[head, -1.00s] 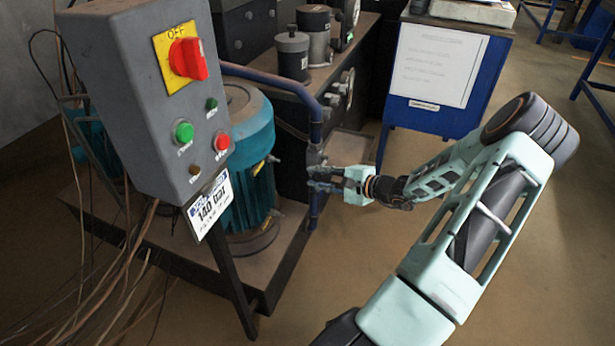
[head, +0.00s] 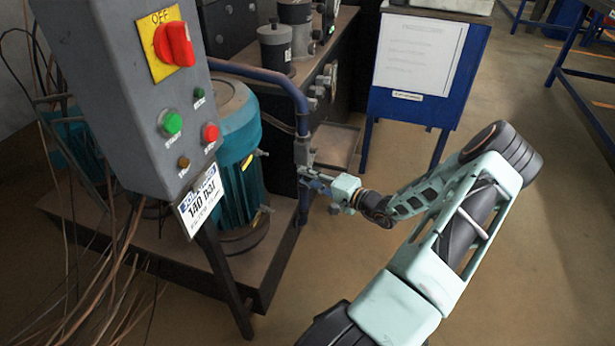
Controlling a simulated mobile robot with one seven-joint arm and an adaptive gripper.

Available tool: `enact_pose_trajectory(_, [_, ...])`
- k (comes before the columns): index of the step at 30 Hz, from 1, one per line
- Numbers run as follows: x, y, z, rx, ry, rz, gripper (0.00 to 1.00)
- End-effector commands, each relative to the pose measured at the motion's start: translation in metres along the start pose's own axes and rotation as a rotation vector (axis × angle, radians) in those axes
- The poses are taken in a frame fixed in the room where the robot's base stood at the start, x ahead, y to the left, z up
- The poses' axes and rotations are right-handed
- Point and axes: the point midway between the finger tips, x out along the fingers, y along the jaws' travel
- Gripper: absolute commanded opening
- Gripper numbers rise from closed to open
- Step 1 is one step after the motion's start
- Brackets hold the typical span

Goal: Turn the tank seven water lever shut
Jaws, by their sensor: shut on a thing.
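My gripper (head: 308,178) is at the end of my pale green arm, beside the upright blue pipe (head: 303,125) in the middle of the head view. Its fingers are shut on a small lever by the fittings on this pipe. The lever is small and mostly hidden by the fingers, so its angle cannot be told. No tank seven label is readable.
Loose cables hang at lower left. Bare floor (head: 540,270) lies at right.

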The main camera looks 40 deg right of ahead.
Motion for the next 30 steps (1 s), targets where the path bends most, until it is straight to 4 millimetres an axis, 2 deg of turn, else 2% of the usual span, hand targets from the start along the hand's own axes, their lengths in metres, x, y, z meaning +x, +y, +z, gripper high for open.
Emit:
enact_pose_trajectory(12, [-0.001,0.003,-0.001,-0.006,0.003,0.003,0.0])
enact_pose_trajectory(13, [-0.001,0.003,-0.001,-0.005,0.003,0.003,0.23])
enact_pose_trajectory(15, [-0.001,0.003,-0.001,-0.005,0.003,0.003,0.3])
enact_pose_trajectory(25, [-0.004,0.002,-0.001,-0.005,0.003,0.001,0.3])
enact_pose_trajectory(30, [-0.028,0.002,-0.002,-0.005,0.005,0.002,0.3])
